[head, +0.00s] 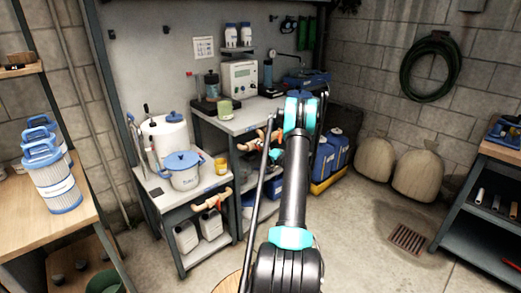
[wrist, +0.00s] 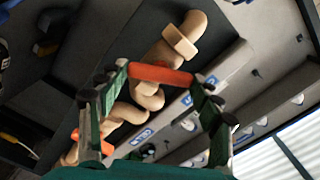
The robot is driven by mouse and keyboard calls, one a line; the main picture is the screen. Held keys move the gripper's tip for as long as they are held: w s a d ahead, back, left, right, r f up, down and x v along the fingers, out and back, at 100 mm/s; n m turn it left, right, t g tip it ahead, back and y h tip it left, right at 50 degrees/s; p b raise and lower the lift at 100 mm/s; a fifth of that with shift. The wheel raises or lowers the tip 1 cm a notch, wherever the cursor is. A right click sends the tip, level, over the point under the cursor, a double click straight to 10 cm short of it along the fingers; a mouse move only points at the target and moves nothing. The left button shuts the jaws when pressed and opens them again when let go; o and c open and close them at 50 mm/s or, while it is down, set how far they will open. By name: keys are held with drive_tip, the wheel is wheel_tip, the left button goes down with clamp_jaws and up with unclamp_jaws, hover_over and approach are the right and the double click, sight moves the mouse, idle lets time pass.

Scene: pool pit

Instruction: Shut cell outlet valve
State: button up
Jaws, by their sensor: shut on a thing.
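A tan pipe valve (wrist: 180,42) with an orange lever handle (wrist: 160,74) is at the upper middle of the wrist view. My gripper (wrist: 161,79) has its two green fingers at either end of this handle and is shut on it. A second tan pipe (wrist: 125,113) with an orange end lies at lower left in the wrist view. In the head view a tan valve (head: 253,143) with orange parts sticks out from the grey bench front, and my arm partly covers it. My fingertips are hidden there. Another tan valve (head: 212,200) is on the lower bench.
A white pot with a blue lid (head: 183,171) and a yellow cup (head: 221,165) stand on the lower bench. Blue canisters (head: 338,150) stand to the right of my arm. Blue-capped filter cartridges (head: 52,180) stand on the left table.

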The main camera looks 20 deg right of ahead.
drive_tip(key=m, duration=0.5)
drive_tip(key=shift+d+f+m, duration=0.1)
drive_tip(key=shift+f+m, duration=0.05)
drive_tip(key=shift+m, duration=0.25)
idle(0.4)
drive_tip(key=o, duration=1.2)
drive_tip(key=shift+c, duration=0.2)
drive_tip(key=v, duration=1.2)
